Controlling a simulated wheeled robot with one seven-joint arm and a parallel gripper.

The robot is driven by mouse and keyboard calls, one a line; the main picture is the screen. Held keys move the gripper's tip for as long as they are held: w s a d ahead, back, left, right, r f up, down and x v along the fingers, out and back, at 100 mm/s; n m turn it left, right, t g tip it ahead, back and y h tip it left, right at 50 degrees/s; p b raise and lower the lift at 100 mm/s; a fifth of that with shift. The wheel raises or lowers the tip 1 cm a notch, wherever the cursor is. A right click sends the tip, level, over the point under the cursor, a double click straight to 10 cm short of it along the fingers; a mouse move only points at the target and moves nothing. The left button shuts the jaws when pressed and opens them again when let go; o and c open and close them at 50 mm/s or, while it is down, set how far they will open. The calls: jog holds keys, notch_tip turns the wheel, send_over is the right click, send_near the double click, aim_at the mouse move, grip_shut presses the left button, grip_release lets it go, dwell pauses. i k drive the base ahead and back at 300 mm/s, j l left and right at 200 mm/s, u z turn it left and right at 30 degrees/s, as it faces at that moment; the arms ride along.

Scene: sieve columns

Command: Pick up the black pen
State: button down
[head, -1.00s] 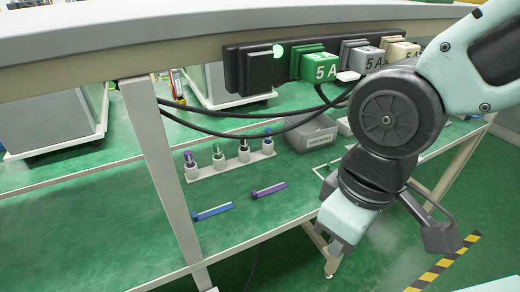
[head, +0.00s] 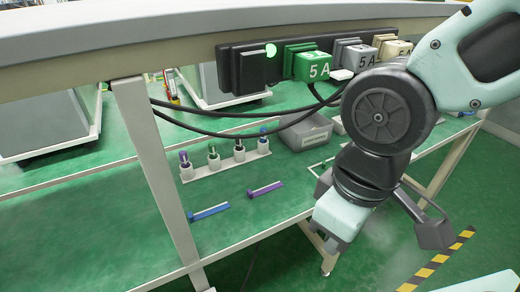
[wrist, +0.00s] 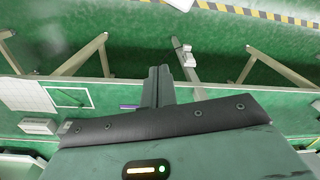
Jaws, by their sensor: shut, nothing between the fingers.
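A dark-topped pen that looks black (head: 239,142) stands upright in the third cup from the left of a white holder (head: 222,165) on the green lower shelf. A purple-topped pen (head: 183,155), a green one (head: 212,149) and a blue one (head: 263,131) stand in the other cups. My gripper (wrist: 158,72) shows in the wrist view with its two dark fingers together and nothing between them. In the head view its pale housing hangs to the right of the holder, near the shelf's front edge, apart from the pens. The black pen is not clear in the wrist view.
A blue stick-like item (head: 209,211) and a purple one (head: 264,189) lie on the shelf in front of the holder. A grey bin (head: 305,131) stands behind right. Black cables (head: 230,135) hang above the holder. A table leg (head: 155,165) stands to the left.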

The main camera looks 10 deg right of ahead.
aim_at(238, 142)
jog(key=u, duration=0.4)
jog(key=l+u, duration=0.15)
jog(key=u, duration=0.2)
jog(key=i+l+u, duration=0.1)
jog(key=u, duration=0.3)
jog(key=l+u, duration=0.1)
jog(key=u, duration=0.25)
jog(key=l+u, duration=0.25)
jog(key=l, duration=0.2)
jog(key=k+l+u, duration=0.1)
jog(key=l+u, duration=0.15)
jog(key=l, duration=0.2)
jog(key=k+l+u, duration=0.1)
jog(key=l+u, duration=0.15)
jog(key=l, duration=0.2)
jog(key=k+l, duration=0.1)
jog(key=l, duration=0.5)
jog(key=k, duration=0.05)
